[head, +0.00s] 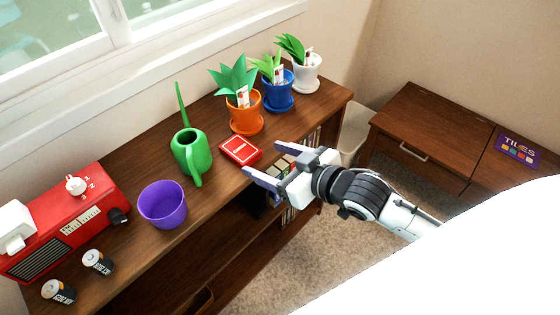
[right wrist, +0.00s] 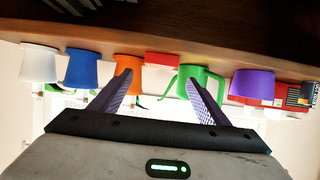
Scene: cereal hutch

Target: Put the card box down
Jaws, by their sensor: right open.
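The card box (head: 240,150) is a small red box with a white mark on its top. It lies flat on the wooden hutch top, near the front edge, between the green watering can and the orange pot. In the right wrist view the red box (right wrist: 162,59) shows beyond the fingertips, near the middle. My right gripper (head: 263,160) is open and empty, its fingers pointing at the box from the front right, with a gap between them and the box. It also shows open in the right wrist view (right wrist: 158,77). My left gripper is not in view.
The green watering can (head: 191,150) and purple pot (head: 163,204) stand left of the box. The orange pot (head: 246,115), blue pot (head: 278,92) and white pot (head: 305,74) stand behind. A red radio (head: 60,228) is far left.

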